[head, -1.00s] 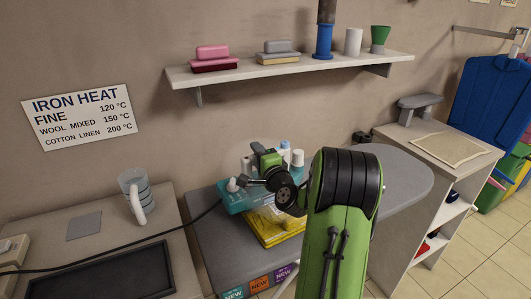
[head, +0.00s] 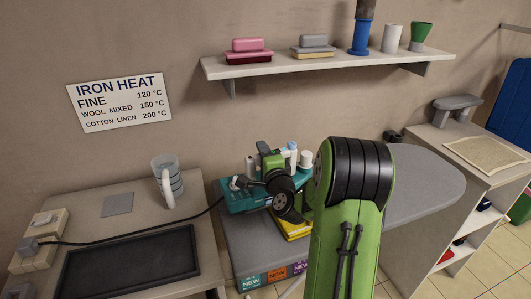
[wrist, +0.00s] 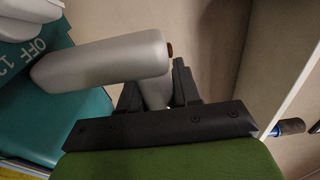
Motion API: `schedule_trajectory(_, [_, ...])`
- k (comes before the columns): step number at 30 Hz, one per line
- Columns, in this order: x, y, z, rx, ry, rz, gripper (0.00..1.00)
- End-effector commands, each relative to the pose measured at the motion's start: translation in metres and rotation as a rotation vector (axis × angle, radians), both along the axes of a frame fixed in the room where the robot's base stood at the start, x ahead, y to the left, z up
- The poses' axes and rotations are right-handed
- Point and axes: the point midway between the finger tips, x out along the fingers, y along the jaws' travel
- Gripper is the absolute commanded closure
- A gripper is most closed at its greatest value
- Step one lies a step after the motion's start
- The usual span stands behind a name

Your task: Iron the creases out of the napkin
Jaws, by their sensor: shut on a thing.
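The teal iron (head: 240,200) is at the left end of the grey ironing board (head: 418,203). In the wrist view its teal body (wrist: 75,115) carries the marking "OFF", and its thick grey handle (wrist: 105,62) lies at my fingers. My gripper (wrist: 157,90) is shut on that handle. I cannot tell whether the iron touches what is under it. A yellow item (head: 293,229) shows beneath and beside the iron, partly hidden by my arm. A beige cloth with a border (head: 488,155), perhaps the napkin, lies flat on the right cabinet top.
A black cord (head: 130,238) runs from the iron to a socket block (head: 42,240) on the left table. A clear jug (head: 168,180) and a dark tray (head: 130,262) are there. A wall shelf (head: 325,61) is above. The board's right part is clear.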

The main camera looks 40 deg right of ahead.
Motion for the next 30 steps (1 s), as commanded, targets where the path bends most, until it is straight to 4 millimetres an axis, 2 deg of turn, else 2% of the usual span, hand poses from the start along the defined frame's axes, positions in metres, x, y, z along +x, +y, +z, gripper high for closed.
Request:
schedule_trajectory(5, [-0.001,-0.008,0.0,-0.002,-0.005,-0.003,1.0])
schedule_trajectory(30, [-0.021,-0.09,0.002,-0.003,-0.004,-0.004,1.0])
